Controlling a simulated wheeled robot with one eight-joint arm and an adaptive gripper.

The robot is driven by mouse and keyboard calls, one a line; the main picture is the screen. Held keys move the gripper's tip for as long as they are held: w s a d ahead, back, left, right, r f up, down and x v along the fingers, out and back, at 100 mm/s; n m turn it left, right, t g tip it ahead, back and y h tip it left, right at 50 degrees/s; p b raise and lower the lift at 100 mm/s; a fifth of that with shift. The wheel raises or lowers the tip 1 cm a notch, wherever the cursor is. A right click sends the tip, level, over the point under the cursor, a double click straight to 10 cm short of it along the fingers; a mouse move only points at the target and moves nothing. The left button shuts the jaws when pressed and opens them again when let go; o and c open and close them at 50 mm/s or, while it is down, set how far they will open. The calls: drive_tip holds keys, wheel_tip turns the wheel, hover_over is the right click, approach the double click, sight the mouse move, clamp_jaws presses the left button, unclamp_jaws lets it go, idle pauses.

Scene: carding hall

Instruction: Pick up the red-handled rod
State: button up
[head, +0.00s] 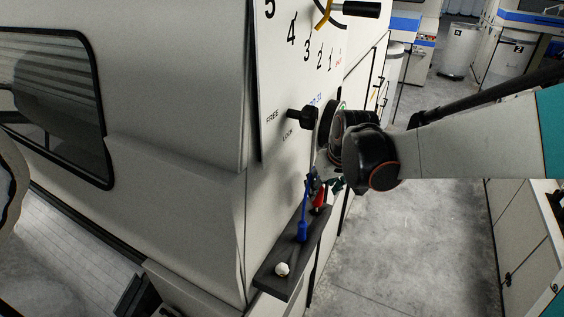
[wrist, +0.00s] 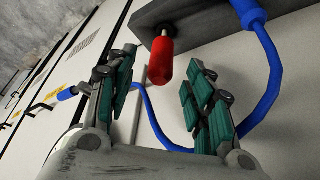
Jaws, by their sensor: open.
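The red-handled rod shows its red handle (wrist: 160,61) in the wrist view, with a short metal shank running up to a dark grey rack. In the head view the red handle (head: 319,197) is small and partly covered at the rack's far end. My gripper (wrist: 163,72) is open, its teal-padded fingers on either side of the handle. A gap shows on both sides, and I cannot tell how deep the handle sits between them. In the head view my gripper (head: 329,183) is beside the rack, close to the machine's side.
The dark rack (head: 272,283) juts from the pale machine. It also bears a blue-handled tool (head: 303,230) and a white knob (head: 282,269). In the wrist view a bent blue piece (wrist: 268,88) curves close behind the right finger. Open floor (head: 400,240) lies to the right.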

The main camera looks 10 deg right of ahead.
sight(317, 204)
drive_tip(key=shift+p+x, duration=0.3)
drive_tip(key=shift+x, duration=2.25)
drive_tip(key=shift+w+a, duration=0.1)
drive_tip(key=shift+r, duration=0.1)
drive_tip(key=c, duration=1.1)
